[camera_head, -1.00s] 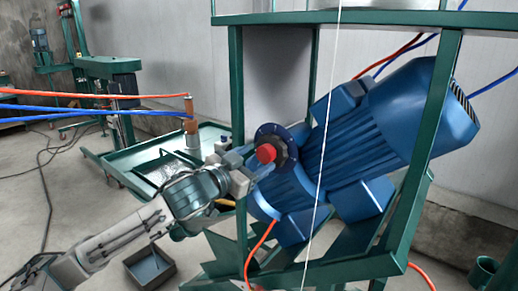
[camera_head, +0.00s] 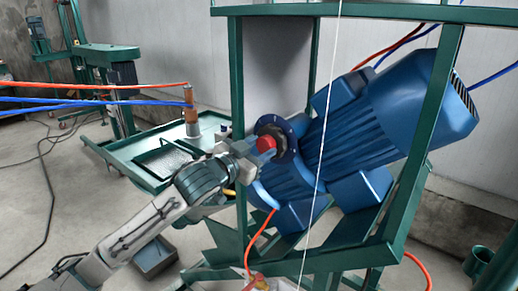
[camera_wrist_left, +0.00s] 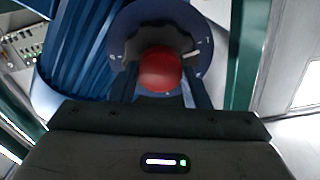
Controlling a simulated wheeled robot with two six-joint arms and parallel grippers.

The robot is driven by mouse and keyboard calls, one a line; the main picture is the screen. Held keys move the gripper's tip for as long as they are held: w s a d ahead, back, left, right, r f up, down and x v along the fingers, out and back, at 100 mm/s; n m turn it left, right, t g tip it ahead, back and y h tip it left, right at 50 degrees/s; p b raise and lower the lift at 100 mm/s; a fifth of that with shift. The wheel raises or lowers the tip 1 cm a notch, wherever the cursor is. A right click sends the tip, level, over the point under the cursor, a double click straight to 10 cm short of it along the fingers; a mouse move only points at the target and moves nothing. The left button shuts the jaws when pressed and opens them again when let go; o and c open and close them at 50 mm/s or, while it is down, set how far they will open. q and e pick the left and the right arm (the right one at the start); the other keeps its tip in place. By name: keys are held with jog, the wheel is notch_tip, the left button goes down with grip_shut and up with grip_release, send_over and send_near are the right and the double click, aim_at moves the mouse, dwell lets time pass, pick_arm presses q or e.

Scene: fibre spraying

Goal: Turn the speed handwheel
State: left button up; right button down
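The speed handwheel (camera_head: 275,139) is a dark blue disc with pale marks on its rim and a red round knob (camera_head: 266,144) at its centre. It sits on the blue motor unit in the green frame. The wheel fills the upper middle of the left wrist view (camera_wrist_left: 200,48), its red knob (camera_wrist_left: 160,70) between my fingers. My left gripper (camera_head: 252,152) is at the wheel's front. Contact with the wheel cannot be told. My right gripper is out of view.
A green frame post (camera_head: 237,100) stands close beside my left gripper. The large blue motor (camera_head: 415,105) slopes up to the right. An orange cable (camera_head: 258,240) hangs below the wheel.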

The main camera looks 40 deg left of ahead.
pick_arm(q)
jog(key=shift+m, duration=0.3)
jog(key=m+p, duration=0.2)
jog(key=m, duration=0.1)
jog(key=shift+r+m, duration=0.1)
jog(key=shift+m, duration=0.2)
jog(key=m+p, duration=0.2)
jog(key=m, duration=0.3)
jog(key=m+p, duration=0.1)
jog(key=m, duration=0.4)
jog(key=shift+m, duration=0.4)
jog(key=shift+f+m+p, duration=0.15)
jog(key=shift+m, duration=1)
jog(key=shift+f+m+p, duration=0.1)
jog(key=shift+m+p, duration=0.05)
jog(key=shift+m, duration=1)
jog(key=o, duration=1)
jog(key=shift+d, duration=0.1)
jog(key=shift+c, duration=0.2)
